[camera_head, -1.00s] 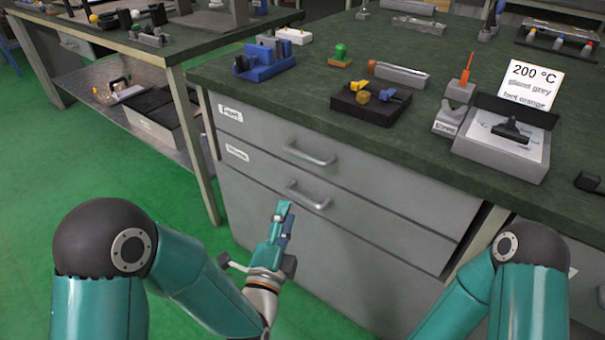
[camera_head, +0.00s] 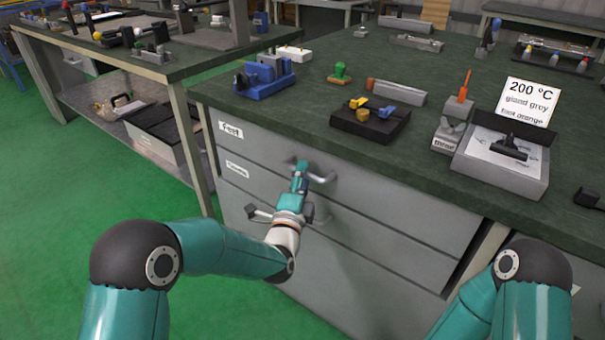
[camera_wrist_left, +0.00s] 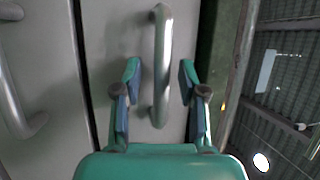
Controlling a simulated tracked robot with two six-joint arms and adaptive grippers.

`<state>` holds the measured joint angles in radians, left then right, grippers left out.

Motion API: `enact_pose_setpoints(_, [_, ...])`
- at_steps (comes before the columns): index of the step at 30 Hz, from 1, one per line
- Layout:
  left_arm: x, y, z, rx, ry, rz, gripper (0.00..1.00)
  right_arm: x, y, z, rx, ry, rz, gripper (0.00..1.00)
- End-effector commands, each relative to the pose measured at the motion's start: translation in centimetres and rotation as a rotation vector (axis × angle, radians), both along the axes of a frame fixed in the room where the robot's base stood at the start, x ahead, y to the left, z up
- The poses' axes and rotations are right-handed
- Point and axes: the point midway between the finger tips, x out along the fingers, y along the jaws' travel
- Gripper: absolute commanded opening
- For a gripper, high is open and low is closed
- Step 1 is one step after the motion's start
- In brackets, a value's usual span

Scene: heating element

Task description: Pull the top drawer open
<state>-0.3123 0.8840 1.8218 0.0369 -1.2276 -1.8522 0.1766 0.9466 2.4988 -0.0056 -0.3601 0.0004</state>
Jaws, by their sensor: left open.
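The top drawer (camera_head: 390,188) is the upper grey front under the dark green worktop, with a label at its left end. It is shut. Its metal bar handle (camera_head: 322,178) is partly hidden by my left gripper (camera_head: 299,168) in the head view. In the left wrist view the top drawer handle (camera_wrist_left: 161,65) runs between the two open fingers of my left gripper (camera_wrist_left: 160,85), with a gap on both sides. My right gripper is outside the frames; only part of my right arm shows.
A lower drawer (camera_head: 370,235) is below, its handle (camera_wrist_left: 18,95) at the left of the wrist view. The worktop (camera_head: 300,110) holds a blue vise (camera_head: 265,80), a black block (camera_head: 370,120) and a grey tray (camera_head: 500,170). Another bench (camera_head: 120,60) stands at the left.

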Motion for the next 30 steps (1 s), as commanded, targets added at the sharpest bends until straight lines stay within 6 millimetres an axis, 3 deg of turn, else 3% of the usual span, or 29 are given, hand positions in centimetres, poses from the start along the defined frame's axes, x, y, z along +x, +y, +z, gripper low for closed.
enact_pose_setpoints(13, [0.98, -0.16, 0.21, 0.000, 0.000, 0.001, 0.41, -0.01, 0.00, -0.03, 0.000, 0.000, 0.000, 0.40])
enact_pose_setpoints(21, [0.96, -0.12, 0.19, 0.000, 0.000, 0.001, 0.00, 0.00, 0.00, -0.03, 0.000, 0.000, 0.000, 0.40])
enact_pose_setpoints(30, [0.94, -0.10, 0.08, 0.000, 0.003, 0.002, 0.00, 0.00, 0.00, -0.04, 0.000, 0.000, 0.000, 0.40])
